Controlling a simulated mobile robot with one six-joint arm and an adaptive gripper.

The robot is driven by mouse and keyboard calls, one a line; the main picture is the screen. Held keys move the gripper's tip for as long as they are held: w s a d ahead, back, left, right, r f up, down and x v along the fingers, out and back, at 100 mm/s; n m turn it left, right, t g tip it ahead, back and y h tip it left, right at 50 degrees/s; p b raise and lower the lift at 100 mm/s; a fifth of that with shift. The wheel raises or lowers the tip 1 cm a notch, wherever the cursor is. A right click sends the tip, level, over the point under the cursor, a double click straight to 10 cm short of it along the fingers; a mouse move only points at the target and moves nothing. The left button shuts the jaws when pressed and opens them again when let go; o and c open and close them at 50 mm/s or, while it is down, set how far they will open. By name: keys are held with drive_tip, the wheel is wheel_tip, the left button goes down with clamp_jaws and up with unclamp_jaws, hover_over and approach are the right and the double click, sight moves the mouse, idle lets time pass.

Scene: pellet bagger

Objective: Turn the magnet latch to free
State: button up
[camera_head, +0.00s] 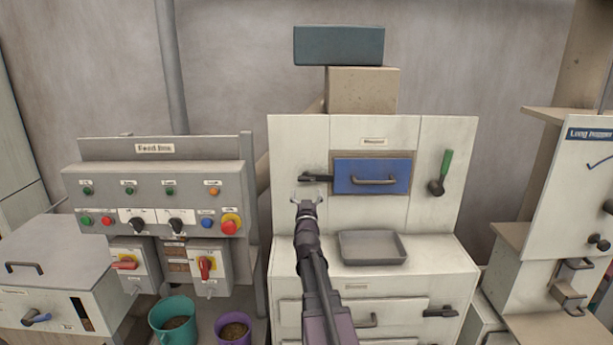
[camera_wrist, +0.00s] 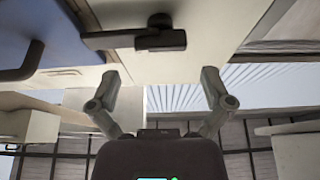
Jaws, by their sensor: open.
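A black latch (camera_head: 315,178), which I take to be the magnet latch, sits on the cream panel at the left edge of a blue drawer front (camera_head: 350,176). Its bar lies about level, and its tip reaches the drawer's edge. My gripper (camera_head: 307,198) is open and empty, just below the latch. In the wrist view the latch (camera_wrist: 150,38) is at the top, beyond and between the open fingertips (camera_wrist: 160,78), and apart from them. The blue drawer front (camera_wrist: 40,35) is at the upper left there. The label above the drawer is too small to read surely.
A grey tray (camera_head: 373,260) stands on the ledge below the drawer. A switch panel (camera_head: 160,205) stands at the left, with a teal bucket (camera_head: 174,335) and a purple bucket (camera_head: 233,342) below.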

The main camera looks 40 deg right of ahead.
sight(307, 181)
drive_tip(key=shift+p+x, duration=0.95)
drive_tip(key=shift+x, duration=2.1)
drive_tip(key=c, duration=0.9)
